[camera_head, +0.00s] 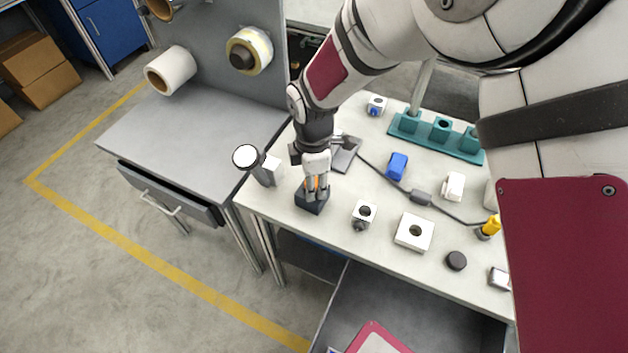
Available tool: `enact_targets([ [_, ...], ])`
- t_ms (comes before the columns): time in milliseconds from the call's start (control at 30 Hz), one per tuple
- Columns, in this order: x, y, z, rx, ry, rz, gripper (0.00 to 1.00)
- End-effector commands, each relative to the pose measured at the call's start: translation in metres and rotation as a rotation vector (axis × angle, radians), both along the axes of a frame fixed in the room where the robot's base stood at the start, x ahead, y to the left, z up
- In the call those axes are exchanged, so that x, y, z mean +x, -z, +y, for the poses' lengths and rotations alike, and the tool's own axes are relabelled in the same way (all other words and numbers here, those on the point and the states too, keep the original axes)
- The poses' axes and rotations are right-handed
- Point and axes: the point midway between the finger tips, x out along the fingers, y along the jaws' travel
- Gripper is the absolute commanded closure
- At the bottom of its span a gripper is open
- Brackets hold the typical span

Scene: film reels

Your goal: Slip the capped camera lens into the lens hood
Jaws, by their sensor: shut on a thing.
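My gripper (316,194) points down near the left front part of the white table. It is shut on a small orange piece (312,183), mostly hidden by the fingers. Directly below and around the fingertips is a dark navy block (311,206) on the table. The fingers hide its top, so I cannot tell whether the orange piece is inside it, touching it or just above. I cannot tell for sure which of these is the capped lens and which the lens hood. A short black cylinder (456,261) lies at the front right of the table.
A white cube with a dark hole (370,209) and a white block with a hole (413,241) stand right of my gripper. A teal rack (468,153), a blue block (397,166) and a cable are behind. A grey post with a white disc (246,156) stands left.

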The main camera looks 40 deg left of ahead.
Motion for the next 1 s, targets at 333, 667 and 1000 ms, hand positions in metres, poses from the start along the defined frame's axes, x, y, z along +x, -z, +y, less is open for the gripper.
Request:
enact_targets([
  [333,-0.0011,0.0153,-0.0021,-0.005,-0.001,0.005,1.0],
  [667,-0.002,0.0159,-0.0034,-0.008,-0.001,0.007,0.56],
  [1000,-0.0021,0.0108,-0.003,-0.008,0.0,0.006,0.58],
])
